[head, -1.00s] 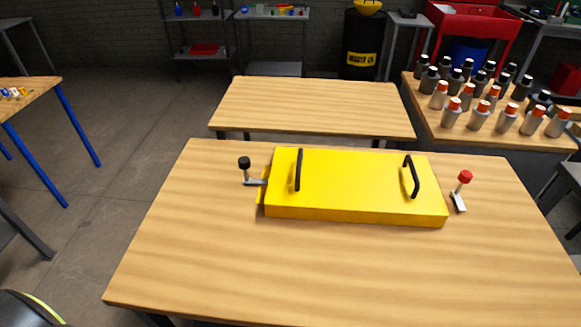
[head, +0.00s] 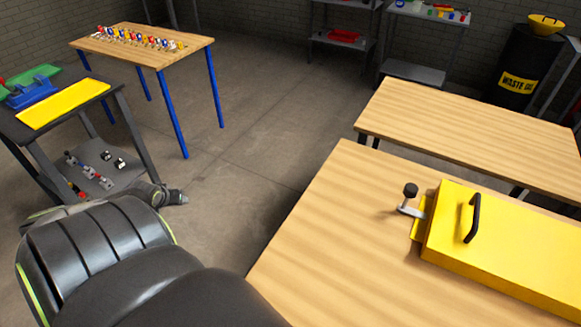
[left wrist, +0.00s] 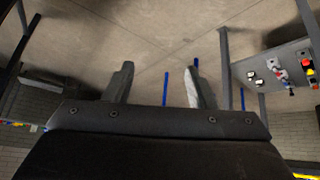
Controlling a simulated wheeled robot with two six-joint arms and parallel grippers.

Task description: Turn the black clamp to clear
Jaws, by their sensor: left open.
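The black clamp (head: 410,191) has a black knob on a grey metal arm. It stands at the left end of the yellow chassis box (head: 520,240) on the wooden table, its arm reaching to a yellow tab on the box. My left arm comes in at the lower left of the head view, well away from the clamp, out over the floor beside the table. In the left wrist view my left gripper (left wrist: 158,85) is open, with its two fingers apart and nothing between them. My right gripper is not in view.
A black handle (head: 472,218) stands on the box. The wooden table (head: 310,255) is bare left of the clamp. A dark cart (head: 135,125) and a blue-legged table (head: 85,45) stand at the left. A second wooden table (head: 470,125) stands behind.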

